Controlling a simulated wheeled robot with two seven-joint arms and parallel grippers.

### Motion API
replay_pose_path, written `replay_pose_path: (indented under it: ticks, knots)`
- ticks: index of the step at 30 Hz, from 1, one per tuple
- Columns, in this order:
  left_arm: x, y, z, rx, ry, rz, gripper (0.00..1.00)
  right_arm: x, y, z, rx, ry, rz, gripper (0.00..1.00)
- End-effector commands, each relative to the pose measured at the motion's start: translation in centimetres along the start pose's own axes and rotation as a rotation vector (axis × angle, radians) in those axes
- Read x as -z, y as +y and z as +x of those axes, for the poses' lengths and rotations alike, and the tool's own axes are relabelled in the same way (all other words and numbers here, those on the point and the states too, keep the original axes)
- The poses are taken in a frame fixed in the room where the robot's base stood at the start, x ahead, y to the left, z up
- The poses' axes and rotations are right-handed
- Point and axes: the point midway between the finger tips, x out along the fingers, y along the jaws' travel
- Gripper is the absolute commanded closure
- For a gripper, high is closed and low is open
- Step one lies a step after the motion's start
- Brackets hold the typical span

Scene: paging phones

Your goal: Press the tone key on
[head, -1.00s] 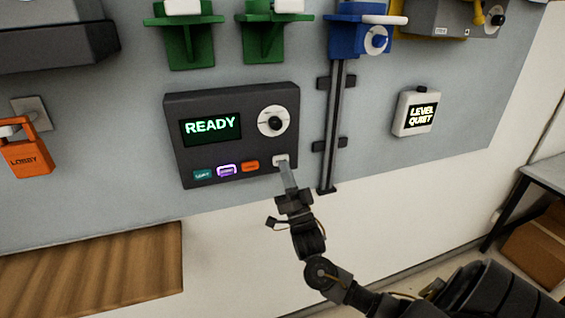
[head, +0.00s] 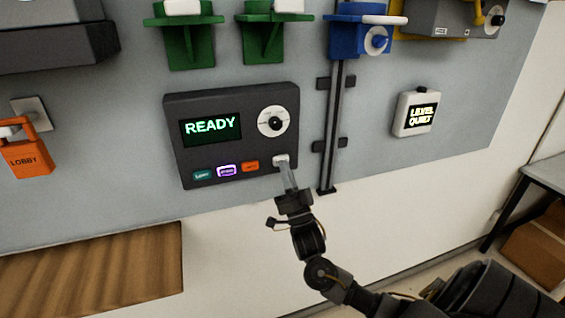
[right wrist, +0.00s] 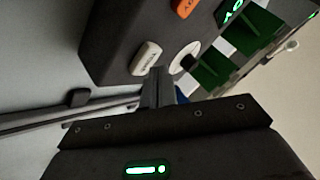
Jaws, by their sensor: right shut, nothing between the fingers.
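The dark control box (head: 232,103) hangs on the grey wall panel, and its screen (head: 211,128) reads READY. A row of keys runs along its lower front: teal (head: 202,175), purple with a pale rim (head: 227,170), orange (head: 250,166) and white (head: 281,159). The small lettering is too blurred to tell which is the tone key. My right gripper (head: 286,168) is shut and empty, its tips just below the white key. In the right wrist view the white key (right wrist: 145,58) is beside the fingertips (right wrist: 159,75); I cannot tell whether they touch. My left gripper is out of view.
A round white dial (head: 271,121) with a dark knob is above the white key. A vertical dark rail (head: 335,120) stands close to the right. A white LEVEL QUIET box (head: 416,113) hangs farther right, and an orange LOBBY tag (head: 28,159) at the left.

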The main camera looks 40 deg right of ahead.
Motion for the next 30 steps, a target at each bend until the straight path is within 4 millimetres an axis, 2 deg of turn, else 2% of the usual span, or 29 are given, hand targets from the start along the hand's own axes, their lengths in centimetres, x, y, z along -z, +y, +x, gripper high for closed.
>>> replay_pose_path:
  ticks: [30]
  knots:
    - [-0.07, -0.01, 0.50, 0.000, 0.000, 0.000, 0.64, -0.48, 0.44, 0.65, 0.000, 0.000, 0.000, 1.00]
